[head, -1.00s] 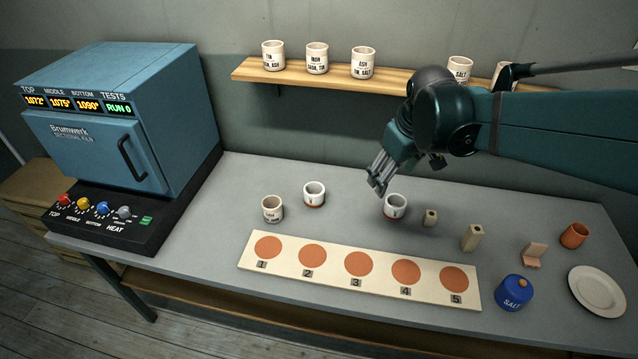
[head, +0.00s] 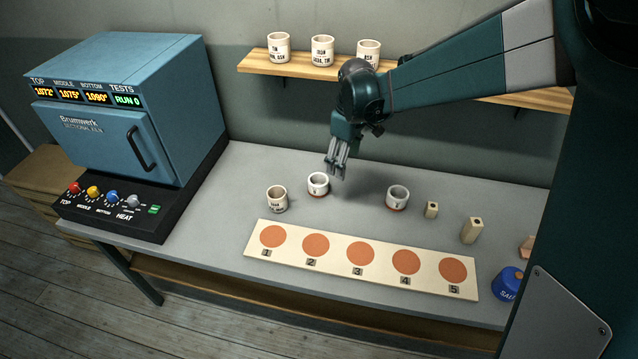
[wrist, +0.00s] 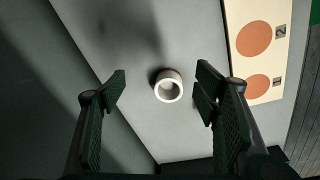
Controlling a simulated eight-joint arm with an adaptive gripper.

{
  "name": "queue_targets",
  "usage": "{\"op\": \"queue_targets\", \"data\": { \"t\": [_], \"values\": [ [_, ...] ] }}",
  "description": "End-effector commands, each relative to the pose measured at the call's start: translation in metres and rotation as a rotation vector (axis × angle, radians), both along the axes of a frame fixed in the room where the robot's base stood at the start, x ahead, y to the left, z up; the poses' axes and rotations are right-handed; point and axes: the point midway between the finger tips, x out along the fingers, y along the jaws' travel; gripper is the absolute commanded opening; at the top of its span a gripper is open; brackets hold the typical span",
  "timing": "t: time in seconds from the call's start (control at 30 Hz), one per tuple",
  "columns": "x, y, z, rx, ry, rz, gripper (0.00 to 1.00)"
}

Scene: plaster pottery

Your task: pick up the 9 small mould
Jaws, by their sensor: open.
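No legible 9 shows on anything, so I cannot tell for certain which thing is the 9 small mould. A small beige block with a dark hole in its top (head: 431,210) stands right of the middle of the bench, with a taller beige block (head: 472,230) to its right. My gripper (head: 337,172) is open and empty above the bench, beside and above a white cup with an orange base (head: 318,187), well left of the blocks. In the wrist view a white round cup (wrist: 168,86) lies between and below the spread fingers (wrist: 160,85); the blocks do not show there.
A lettered cup (head: 277,200) and another orange-based white cup (head: 397,199) stand on the bench. A board with numbered orange discs (head: 383,284) lies in front. The blue kiln (head: 150,110) is left, a shelf with cups (head: 262,64) behind. A blue salt jar (head: 508,284) is at right.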

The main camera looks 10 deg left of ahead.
Motion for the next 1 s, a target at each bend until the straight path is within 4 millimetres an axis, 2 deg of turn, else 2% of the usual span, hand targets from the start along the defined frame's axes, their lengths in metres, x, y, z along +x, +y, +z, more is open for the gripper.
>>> {"op": "queue_targets", "data": {
  "t": [0.1,0.5,0.7,1.0],
  "values": [
    [0.009,0.021,-0.014,-0.012,0.019,0.053,0.61],
    [0.023,0.079,-0.067,-0.048,0.079,0.215,0.61],
    [0.025,0.092,-0.08,-0.056,0.093,0.253,0.61],
    [0.025,0.094,-0.083,-0.058,0.096,0.26,0.61]
  ]
}}
